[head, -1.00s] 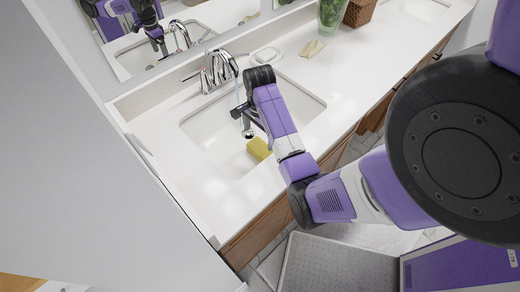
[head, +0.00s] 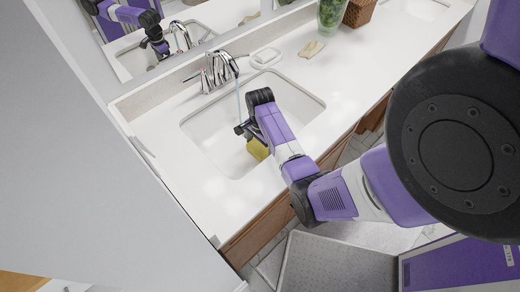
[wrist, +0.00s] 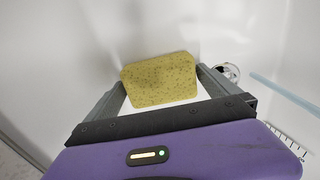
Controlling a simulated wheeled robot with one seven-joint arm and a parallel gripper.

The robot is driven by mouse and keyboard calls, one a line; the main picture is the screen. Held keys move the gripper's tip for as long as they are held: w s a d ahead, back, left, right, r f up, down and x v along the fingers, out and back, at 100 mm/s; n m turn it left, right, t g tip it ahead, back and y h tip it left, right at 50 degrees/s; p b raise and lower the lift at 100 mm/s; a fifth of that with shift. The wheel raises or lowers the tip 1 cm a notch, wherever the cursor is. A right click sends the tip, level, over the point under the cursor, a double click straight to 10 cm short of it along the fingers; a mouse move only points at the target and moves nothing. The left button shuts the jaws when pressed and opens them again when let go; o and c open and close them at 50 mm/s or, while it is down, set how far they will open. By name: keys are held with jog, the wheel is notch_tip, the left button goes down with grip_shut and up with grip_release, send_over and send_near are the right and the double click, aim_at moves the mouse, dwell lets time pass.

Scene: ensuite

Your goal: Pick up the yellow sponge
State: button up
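The yellow sponge (head: 257,149) is in the white sink basin, near its front wall. In the wrist view the sponge (wrist: 160,80) shows its broad speckled face, with a shadow above it. My gripper (wrist: 161,78) is open, its two grey fingers spread wide with the sponge between their tips. The fingertips are close to the sponge's left and right edges; I cannot tell whether they touch it. In the head view my gripper (head: 248,133) is down in the basin right by the sponge, and my wrist hides part of the basin.
A chrome faucet (head: 218,72) stands behind the basin, with a thin pale blue stream running down, also visible in the wrist view (wrist: 285,92). A metal drain (wrist: 229,71) lies beside the right finger. A white soap dish (head: 266,57) and beige cloth (head: 312,49) sit on the counter.

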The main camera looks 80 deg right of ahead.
jog(key=c, duration=1.2)
jog(key=shift+o, duration=0.2)
jog(key=shift+r, duration=0.15)
